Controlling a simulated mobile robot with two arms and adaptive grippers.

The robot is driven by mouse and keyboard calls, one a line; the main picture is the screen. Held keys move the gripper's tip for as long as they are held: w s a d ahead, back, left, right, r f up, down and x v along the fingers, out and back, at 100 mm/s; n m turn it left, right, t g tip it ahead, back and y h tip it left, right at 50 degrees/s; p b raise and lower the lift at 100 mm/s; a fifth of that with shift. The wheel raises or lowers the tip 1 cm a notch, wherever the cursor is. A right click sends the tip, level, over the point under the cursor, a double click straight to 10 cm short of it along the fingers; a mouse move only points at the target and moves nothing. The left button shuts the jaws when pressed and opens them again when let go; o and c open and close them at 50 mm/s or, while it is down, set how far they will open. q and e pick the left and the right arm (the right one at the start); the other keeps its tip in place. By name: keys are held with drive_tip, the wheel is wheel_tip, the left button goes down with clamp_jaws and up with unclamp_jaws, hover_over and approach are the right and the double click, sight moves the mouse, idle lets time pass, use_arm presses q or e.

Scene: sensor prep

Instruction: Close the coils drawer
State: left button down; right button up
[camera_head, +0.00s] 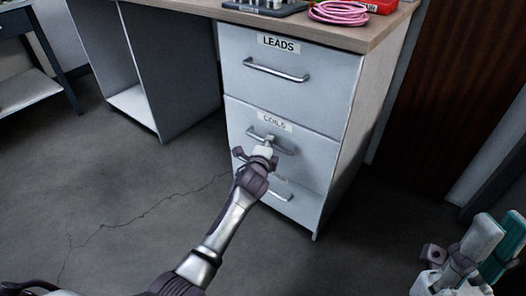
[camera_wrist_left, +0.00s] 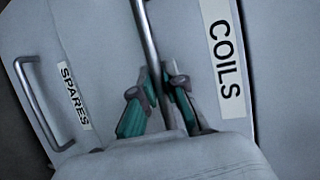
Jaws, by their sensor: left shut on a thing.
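The coils drawer (camera_head: 312,150) is the middle drawer of a white cabinet, under the leads drawer. Its front looks about flush with the cabinet; I cannot tell whether a small gap is left. My left gripper (camera_head: 268,143) is at its bar handle (camera_head: 288,151), hiding part of the front. In the left wrist view, the gripper's teal fingers (camera_wrist_left: 160,88) are shut on the handle (camera_wrist_left: 146,35), beside the COILS label (camera_wrist_left: 222,55). My right gripper (camera_head: 478,250) is at the lower right, away from the cabinet; its finger opening is unclear.
The leads drawer (camera_head: 325,89) above looks shut. The spares drawer (camera_wrist_left: 72,100) is below the coils drawer. A pink cable coil (camera_head: 338,13), a dark tray (camera_head: 265,6) and a red object (camera_head: 380,5) lie on the worktop (camera_head: 365,38). The floor (camera_head: 110,205) in front is clear.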

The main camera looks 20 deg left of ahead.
use_arm(q)
drive_tip(key=shift+w+d+r, duration=0.1)
drive_tip(key=shift+w+d, duration=0.05)
drive_tip(key=shift+w, duration=0.2)
drive_tip(key=c, duration=1.5)
unclamp_jaws()
drive_tip(key=shift+s, duration=0.1)
drive_tip(key=s, duration=0.3)
drive_tip(key=s+r, duration=0.1)
drive_tip(key=s, duration=0.3)
drive_tip(key=s+r, duration=0.1)
drive_tip(key=s, duration=0.3)
drive_tip(key=shift+s+d, duration=0.25)
drive_tip(key=shift+d, duration=0.05)
